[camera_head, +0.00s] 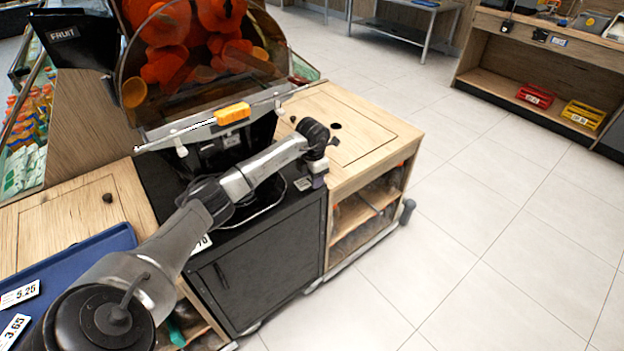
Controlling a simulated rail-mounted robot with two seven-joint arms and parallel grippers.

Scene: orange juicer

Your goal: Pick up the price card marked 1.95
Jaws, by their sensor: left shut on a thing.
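My left gripper (317,178) reaches over the right edge of the black counter section in front of the juicer, pointing down. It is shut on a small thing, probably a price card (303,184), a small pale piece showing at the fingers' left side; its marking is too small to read. Another price card ending in 70 (202,244) is partly hidden behind my left arm on the black front. I cannot make out 1.95 on any card. My right gripper is not in view.
A blue tray (95,246) at lower left bears cards marked 5.25 (20,294) and 3.65 (14,330). The orange juicer (205,60) stands behind the arm. A wooden counter (350,125) lies to the right. The tiled floor (480,230) is clear.

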